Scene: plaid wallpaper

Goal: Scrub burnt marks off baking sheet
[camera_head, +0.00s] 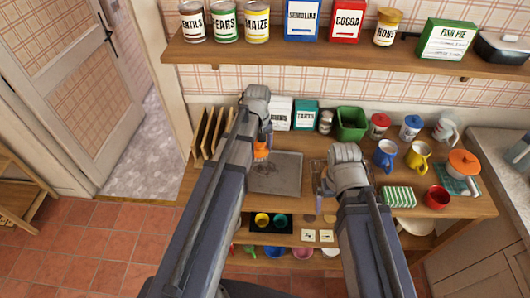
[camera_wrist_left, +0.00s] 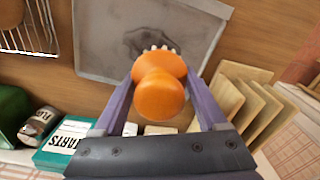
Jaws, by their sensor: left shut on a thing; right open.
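The grey baking sheet (camera_head: 287,164) lies flat on the wooden table. In the left wrist view the sheet (camera_wrist_left: 98,58) carries dark smudged marks (camera_wrist_left: 148,40). My left gripper (camera_head: 260,146) is shut on an orange scrubbing brush (camera_head: 261,151) at the sheet's back left. In the left wrist view the brush (camera_wrist_left: 158,95) sits between the fingers, its pale bristles towards the marks; I cannot tell whether they touch the sheet. My right gripper (camera_head: 322,184) is open, near the sheet's right side; its fingers are partly hidden by its own wrist.
Upright boards (camera_head: 205,130) stand left of the sheet. A wire rack (camera_wrist_left: 28,28) lies beside it. A green bin (camera_head: 351,123), blue mug (camera_head: 385,155), yellow mug (camera_head: 418,157) and striped green cloth (camera_head: 398,197) occupy the right. A shelf (camera_head: 370,58) of tins hangs above.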

